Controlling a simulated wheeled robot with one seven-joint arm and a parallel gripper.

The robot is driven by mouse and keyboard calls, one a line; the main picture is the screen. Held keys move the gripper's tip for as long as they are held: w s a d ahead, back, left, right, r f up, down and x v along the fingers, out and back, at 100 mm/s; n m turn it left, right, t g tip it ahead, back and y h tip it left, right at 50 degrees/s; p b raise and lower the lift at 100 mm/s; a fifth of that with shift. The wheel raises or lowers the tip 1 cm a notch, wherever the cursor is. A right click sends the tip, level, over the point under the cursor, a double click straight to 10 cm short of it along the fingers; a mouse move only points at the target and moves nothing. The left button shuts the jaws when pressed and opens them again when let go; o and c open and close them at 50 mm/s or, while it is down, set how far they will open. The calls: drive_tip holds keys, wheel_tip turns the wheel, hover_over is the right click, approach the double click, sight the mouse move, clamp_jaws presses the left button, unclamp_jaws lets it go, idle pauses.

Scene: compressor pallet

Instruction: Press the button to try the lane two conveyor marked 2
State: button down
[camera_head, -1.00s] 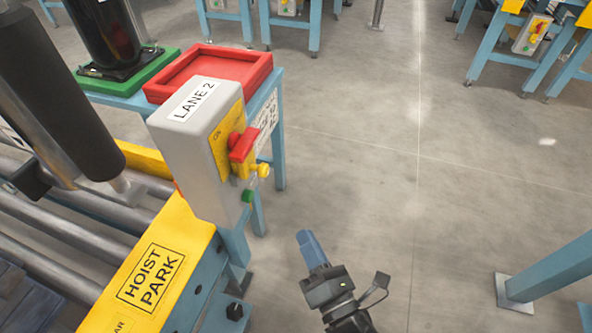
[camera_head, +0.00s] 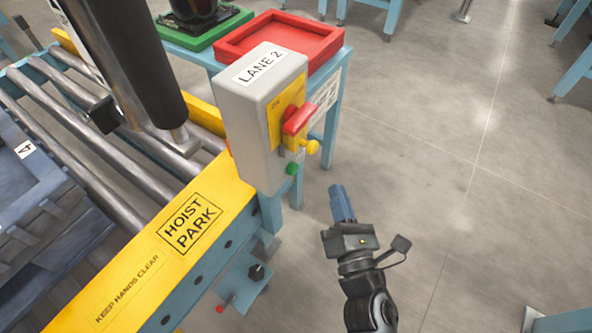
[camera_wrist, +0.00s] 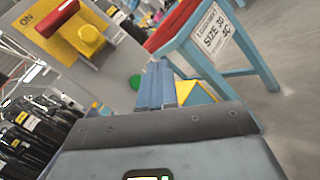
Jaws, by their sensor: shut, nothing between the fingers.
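A grey control box (camera_head: 245,125) labelled LANE 2 stands at the end of the roller conveyor (camera_head: 95,130). Its face has a red rotary handle (camera_head: 298,118) on a yellow plate, a yellow knob (camera_head: 312,147) and a green button (camera_head: 292,169) low down. My gripper (camera_head: 341,190) is shut and empty, to the right of and below the green button, apart from it. In the wrist view the shut blue fingers (camera_wrist: 158,72) point toward the box, with the green button (camera_wrist: 135,82) just left of their tips and the yellow knob (camera_wrist: 90,35) at upper left.
A yellow HOIST PARK rail (camera_head: 170,240) runs along the conveyor's near side. A dark hoist cylinder (camera_head: 130,60) hangs over the rollers. A red tray (camera_head: 335,48) sits on a blue table behind the box. The floor to the right is open.

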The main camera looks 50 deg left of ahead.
sight(294, 169)
drive_tip(key=s+a+b, duration=0.1)
drive_tip(key=a+b, duration=0.2)
drive_tip(key=a, duration=0.3)
drive_tip(key=shift+s, duration=0.2)
drive_tip(key=shift+b, duration=0.3)
idle(1.6)
drive_tip(key=shift+s+a+b, duration=0.1)
drive_tip(key=shift+a+b, duration=0.2)
drive_tip(key=shift+a, duration=0.15)
drive_tip(key=shift+s+a+b, duration=0.15)
drive_tip(key=shift+a+b, duration=0.25)
drive_tip(key=shift+a, duration=0.1)
idle(0.8)
drive_tip(key=shift+d, duration=0.1)
drive_tip(key=shift+w+d+p, duration=0.2)
drive_tip(key=shift+d+p, duration=0.4)
drive_tip(key=shift+d, duration=0.25)
